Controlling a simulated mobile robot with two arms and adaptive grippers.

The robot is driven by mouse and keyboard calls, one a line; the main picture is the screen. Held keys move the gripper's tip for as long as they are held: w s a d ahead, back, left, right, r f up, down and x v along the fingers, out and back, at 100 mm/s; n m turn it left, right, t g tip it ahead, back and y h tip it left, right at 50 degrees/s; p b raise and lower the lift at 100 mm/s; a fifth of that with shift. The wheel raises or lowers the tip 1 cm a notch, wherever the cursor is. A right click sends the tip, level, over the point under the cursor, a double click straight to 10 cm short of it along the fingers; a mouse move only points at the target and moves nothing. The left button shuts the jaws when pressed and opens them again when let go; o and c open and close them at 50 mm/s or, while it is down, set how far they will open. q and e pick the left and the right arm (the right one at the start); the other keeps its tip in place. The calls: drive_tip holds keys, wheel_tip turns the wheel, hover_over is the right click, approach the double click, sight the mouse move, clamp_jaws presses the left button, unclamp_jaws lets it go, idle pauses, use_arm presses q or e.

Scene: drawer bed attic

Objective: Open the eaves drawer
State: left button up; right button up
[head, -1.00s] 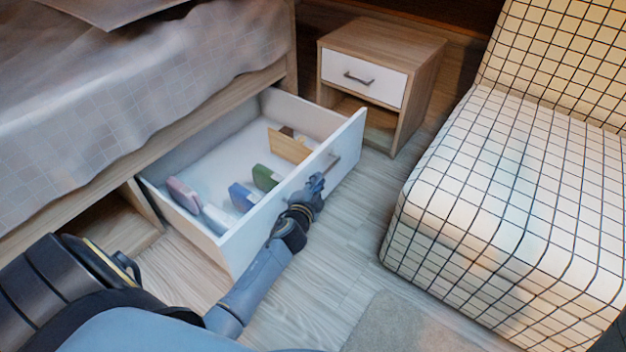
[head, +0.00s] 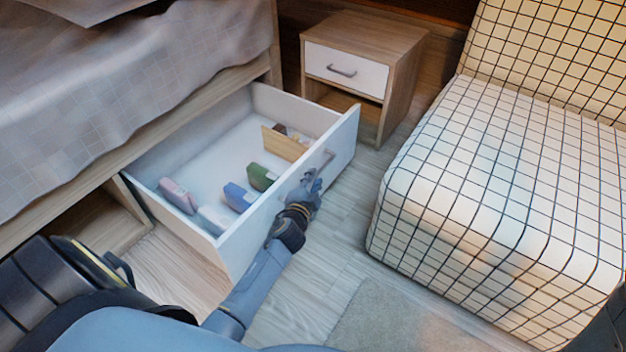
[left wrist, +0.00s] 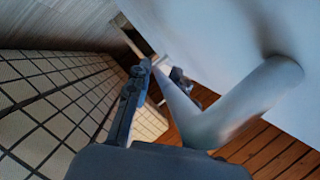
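The eaves drawer (head: 228,245) is pulled out from under the bed, white inside and out, with its front facing right. Its bar handle (head: 328,160) is on the outer face of the front. My left gripper (head: 312,184) is at this handle. The fingers appear shut around the bar; the contact is partly hidden. My right gripper is not in view.
Boxes in pink (head: 178,195), blue (head: 238,197) and green (head: 261,176) and a wooden divider (head: 284,143) are in the drawer. A nightstand (head: 402,85) stands behind. A checked chair (head: 480,190) is at right, with floor between it and the drawer.

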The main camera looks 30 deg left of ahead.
use_arm(q)
drive_tip(key=shift+r, duration=0.1)
drive_tip(key=shift+a+r, duration=0.15)
drive_tip(key=shift+r, duration=0.2)
wheel_tip(320, 180, up, 8)
drive_tip(key=shift+r, duration=0.6)
drive_tip(key=shift+d, duration=0.2)
